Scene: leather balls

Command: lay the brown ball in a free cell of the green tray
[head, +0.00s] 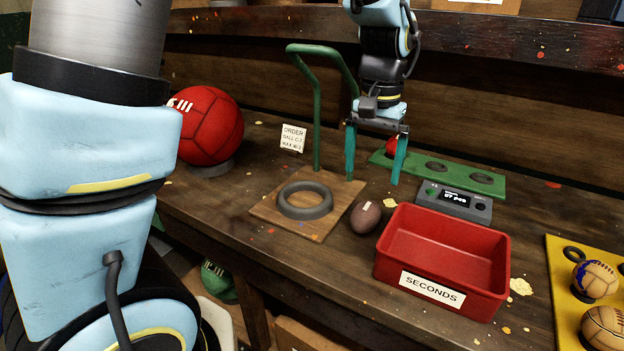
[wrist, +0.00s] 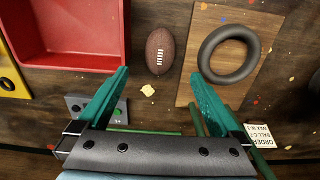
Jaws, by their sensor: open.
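The brown ball (head: 366,216) is a small rugby-shaped ball with pale lacing. It lies on the bench between the wooden board and the red bin, and in the wrist view it (wrist: 160,52) lies just beyond my fingertips. The green tray (head: 409,162) lies at the back right. A red ball (head: 392,146) sits at its left end, partly behind my finger. Its middle cell (head: 436,166) and right cell (head: 481,179) look empty. My gripper (head: 373,181) is open and empty above the bench, fingers down; it also shows in the wrist view (wrist: 158,76).
A red bin (head: 440,222) marked SECONDS stands right of the brown ball. A wooden board (head: 265,212) carries a dark ring (head: 305,200) and a green hooped post (head: 316,120). A yellow tray (head: 563,300) holds tan balls.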

